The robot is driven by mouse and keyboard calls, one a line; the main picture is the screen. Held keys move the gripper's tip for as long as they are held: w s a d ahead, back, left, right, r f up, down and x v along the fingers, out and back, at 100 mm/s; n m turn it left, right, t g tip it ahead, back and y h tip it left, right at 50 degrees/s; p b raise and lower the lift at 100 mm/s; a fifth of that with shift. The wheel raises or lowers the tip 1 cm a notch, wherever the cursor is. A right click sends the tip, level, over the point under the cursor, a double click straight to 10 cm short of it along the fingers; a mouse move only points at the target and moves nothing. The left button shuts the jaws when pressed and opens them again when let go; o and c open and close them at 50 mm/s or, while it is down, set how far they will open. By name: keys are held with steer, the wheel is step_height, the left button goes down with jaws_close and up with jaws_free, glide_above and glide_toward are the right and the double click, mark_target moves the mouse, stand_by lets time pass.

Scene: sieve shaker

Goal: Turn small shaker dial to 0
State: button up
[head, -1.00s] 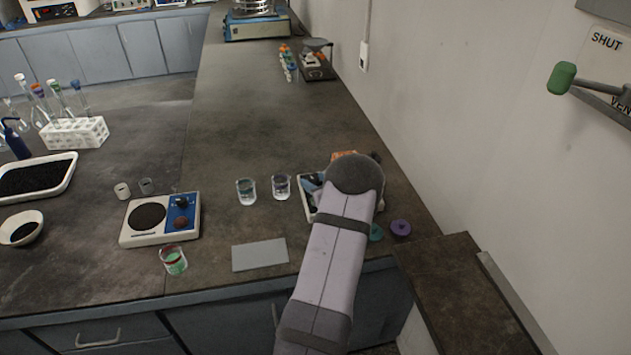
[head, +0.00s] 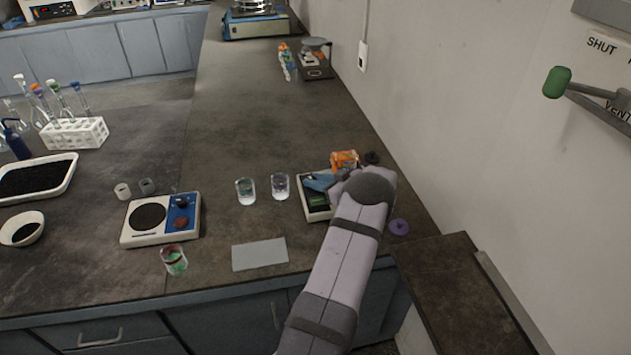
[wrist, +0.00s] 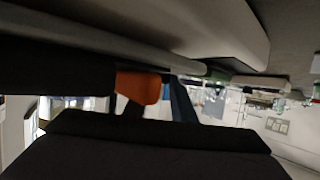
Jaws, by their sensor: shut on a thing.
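A small pale-framed device (head: 314,207) stands on the bench to the right of the two beakers. It is probably the small shaker, but my arm and gripper cover much of it. I cannot make out its dial or any 0 mark. My gripper (head: 325,182) is low at this device, seen from behind my wrist. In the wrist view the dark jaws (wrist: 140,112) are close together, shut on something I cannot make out. An orange thing (wrist: 140,86) shows between the dark parts there; whether it is held is unclear.
An orange box (head: 344,159) and a dark round thing (head: 372,157) are just behind the device. A purple cap (head: 399,227) lies right of my arm. Two beakers (head: 246,191) (head: 280,186), a grey plate (head: 259,254) and a blue-panelled hotplate-like unit (head: 128,233) stand left. A wall is right.

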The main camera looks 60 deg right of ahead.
steer(key=shift+d+r+n+y, duration=0.1)
steer(key=shift+r+n+y, duration=0.05)
steer(key=shift+n+y, duration=0.3)
